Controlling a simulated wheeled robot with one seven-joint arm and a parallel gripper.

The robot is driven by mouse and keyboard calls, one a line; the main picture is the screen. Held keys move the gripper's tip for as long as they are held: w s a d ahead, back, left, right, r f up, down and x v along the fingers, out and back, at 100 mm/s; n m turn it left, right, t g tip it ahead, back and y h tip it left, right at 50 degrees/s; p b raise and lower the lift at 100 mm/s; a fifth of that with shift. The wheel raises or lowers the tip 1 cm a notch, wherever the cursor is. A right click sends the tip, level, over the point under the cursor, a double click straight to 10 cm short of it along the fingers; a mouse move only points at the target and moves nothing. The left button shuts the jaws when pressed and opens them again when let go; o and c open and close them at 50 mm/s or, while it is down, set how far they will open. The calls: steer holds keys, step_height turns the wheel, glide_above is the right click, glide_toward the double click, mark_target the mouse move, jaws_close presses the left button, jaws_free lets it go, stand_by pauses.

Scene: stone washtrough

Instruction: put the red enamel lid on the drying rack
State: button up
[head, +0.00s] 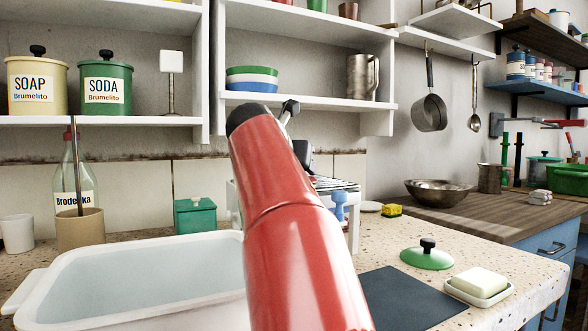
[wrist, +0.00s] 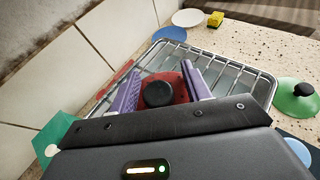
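The red enamel lid (wrist: 178,88) with its black knob (wrist: 158,94) shows in the wrist view, over the wire drying rack (wrist: 262,92). It looks level and seems to lie on the wires, but its contact with them is hidden. My gripper (wrist: 160,70) has two purple fingers, spread on either side of the knob with a gap to it. In the head view my red arm hides the lid and the gripper. Only the right part of the rack (head: 336,184) shows there.
A white basin (head: 140,285) stands at front left, a green box (head: 195,216) behind it. A green lid (head: 427,254), a dark mat (head: 410,298) and a soap dish (head: 479,290) lie at right. A yellow sponge (head: 391,211) lies behind. Shelves hang above.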

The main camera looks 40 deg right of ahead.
steer(key=shift+r, duration=0.25)
steer(key=p+v, duration=0.1)
steer(key=v, duration=1)
steer(key=shift+a+p, duration=0.15)
steer(key=shift+p, duration=0.15)
steer(key=shift+s+a+r, duration=0.1)
steer(key=shift+s+a, duration=0.05)
steer(key=shift+a, duration=0.1)
